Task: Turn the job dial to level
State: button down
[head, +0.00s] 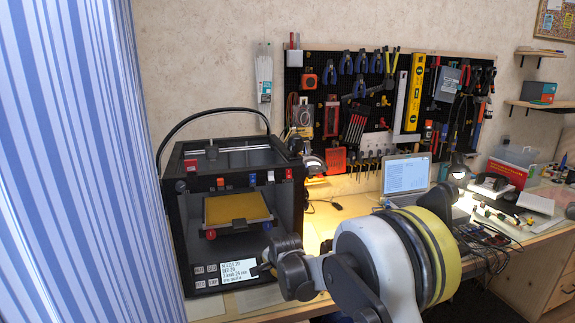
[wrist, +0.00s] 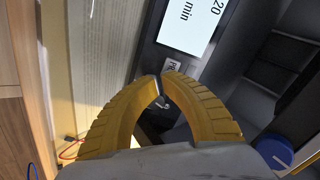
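The black 3D printer (head: 222,205) stands at the left end of the bench. Its lit text display (head: 237,272) is at the lower front, and part of it shows in the wrist view (wrist: 195,22). My gripper (head: 266,269) is at the printer's front, just right of the display. In the wrist view my gripper's yellow fingers (wrist: 161,76) arch inward with their tips almost meeting, beside a small printed label (wrist: 173,67). A small light grey piece shows between the fingers. I cannot make out the job dial clearly; the fingers cover that spot.
A blue-striped curtain (head: 90,160) hangs at the left. An open laptop (head: 408,178) sits on the bench to the right, with cables nearby. A pegboard of tools (head: 385,113) is on the wall behind. A blue round part (wrist: 275,150) is at the lower right of the wrist view.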

jog(key=shift+a+r, duration=0.1)
jog(key=shift+a, duration=0.05)
dwell(0.5)
jog(key=shift+p+v, duration=1.3)
jog(key=shift+v, duration=1.65)
jog(key=shift+s, duration=0.1)
